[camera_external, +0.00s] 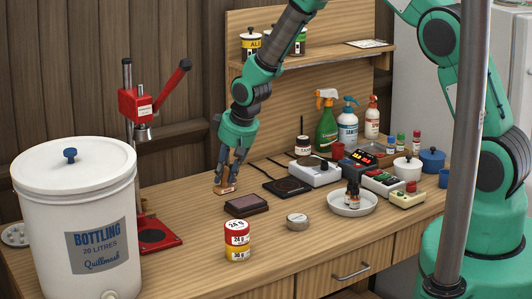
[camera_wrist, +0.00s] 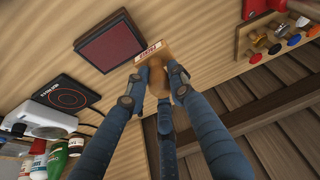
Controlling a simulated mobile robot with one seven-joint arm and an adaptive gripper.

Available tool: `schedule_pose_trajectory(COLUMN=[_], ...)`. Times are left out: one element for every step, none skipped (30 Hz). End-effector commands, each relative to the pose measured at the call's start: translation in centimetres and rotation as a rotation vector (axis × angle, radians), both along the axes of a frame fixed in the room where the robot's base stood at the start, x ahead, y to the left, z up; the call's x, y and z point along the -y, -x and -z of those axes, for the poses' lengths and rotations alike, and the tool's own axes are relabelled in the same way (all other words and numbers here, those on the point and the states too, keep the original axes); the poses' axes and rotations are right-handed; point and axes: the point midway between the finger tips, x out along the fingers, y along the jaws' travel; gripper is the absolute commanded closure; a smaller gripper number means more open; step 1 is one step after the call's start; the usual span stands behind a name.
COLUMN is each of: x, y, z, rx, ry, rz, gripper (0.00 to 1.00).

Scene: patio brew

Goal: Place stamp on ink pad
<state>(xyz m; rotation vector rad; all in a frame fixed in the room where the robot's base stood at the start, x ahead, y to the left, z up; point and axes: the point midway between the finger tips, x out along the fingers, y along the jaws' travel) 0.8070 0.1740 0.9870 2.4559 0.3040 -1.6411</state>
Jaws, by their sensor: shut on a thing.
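My gripper (camera_external: 229,178) is shut on a small wooden stamp (camera_external: 225,189), with the stamp at its fingertips. In the wrist view the fingers (camera_wrist: 160,75) close around the stamp's handle, and the stamp's block (camera_wrist: 152,49) carries a label with red lettering. The ink pad (camera_external: 246,205) is a dark red rectangle lying flat on the bench. It also shows in the wrist view (camera_wrist: 108,44), just left of the stamp. The stamp is beside the pad, not over its middle. How high it is above the bench is hard to tell.
Red and yellow tins (camera_external: 237,240) and a small round tin (camera_external: 297,222) stand in front. A white bottling bucket (camera_external: 76,215) and red bottle capper (camera_external: 138,105) are left. A white dish (camera_external: 340,207) is right.

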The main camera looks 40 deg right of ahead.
Motion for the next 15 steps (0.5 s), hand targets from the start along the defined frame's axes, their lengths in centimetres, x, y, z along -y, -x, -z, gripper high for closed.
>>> schedule_pose_trajectory(x=[0.2,0.4,0.6,0.7,0.9,1.1,1.2,1.4,1.6,1.7,1.9,2.1,2.2,2.4,2.6], y=[0.5,0.8,1.2,1.5,1.9,2.3,2.7,3.0,3.4,3.7,4.0,4.5,4.8,5.1,5.6], z=[-0.2,-0.3,-0.5,-0.6,-0.7,-0.9,-1.0,-1.1,-1.3,-1.4,-1.5,-1.6,-1.7,-1.8,-1.9], rx=[0.000,0.001,0.000,-0.001,-0.002,-0.002,-0.003,-0.003,-0.004,-0.004,-0.003,-0.004,-0.004,-0.005,-0.004], ry=[0.001,0.002,0.003,0.004,0.004,0.004,0.006,0.006,0.008,0.009,0.009,0.010,0.010,0.010,0.012], rz=[0.003,0.004,0.006,0.008,0.010,0.012,0.015,0.016,0.018,0.019,0.022,0.025,0.027,0.029,0.030], gripper=[1.00,1.00,1.00,1.00,1.00,1.00,1.00,1.00,1.00,1.00,1.00,1.00,1.00,1.00,1.00])
